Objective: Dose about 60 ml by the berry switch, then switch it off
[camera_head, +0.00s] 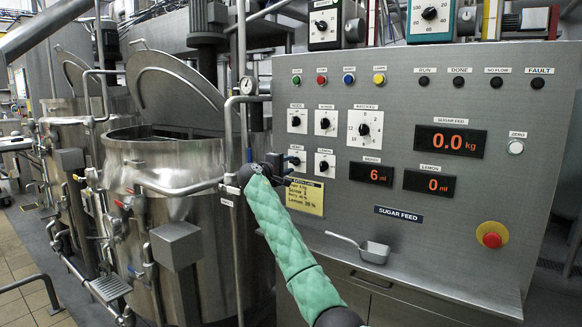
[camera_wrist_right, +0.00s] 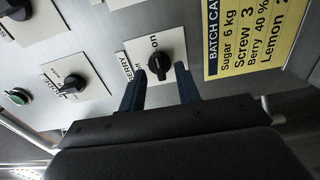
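The berry switch (camera_wrist_right: 160,65) is a black knob on a white plate marked BERRY, with "on" printed beside it. In the head view the knob (camera_head: 294,160) is at the lower left of the switch group. My right gripper (camera_wrist_right: 160,82) is open, its two dark fingers on either side of the knob; contact is not clear. In the head view this gripper (camera_head: 280,165) is at the panel's left edge. The berry display (camera_head: 371,173) reads 6 ml. The lemon display (camera_head: 429,184) reads 0 ml. My left gripper is not in view.
A yellow batch card (camera_head: 305,197) is just below the switches. Other knobs (camera_head: 325,123) sit close by. A red stop button (camera_head: 492,235) is at lower right. Steel mixers (camera_head: 170,160) with open lids stand left.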

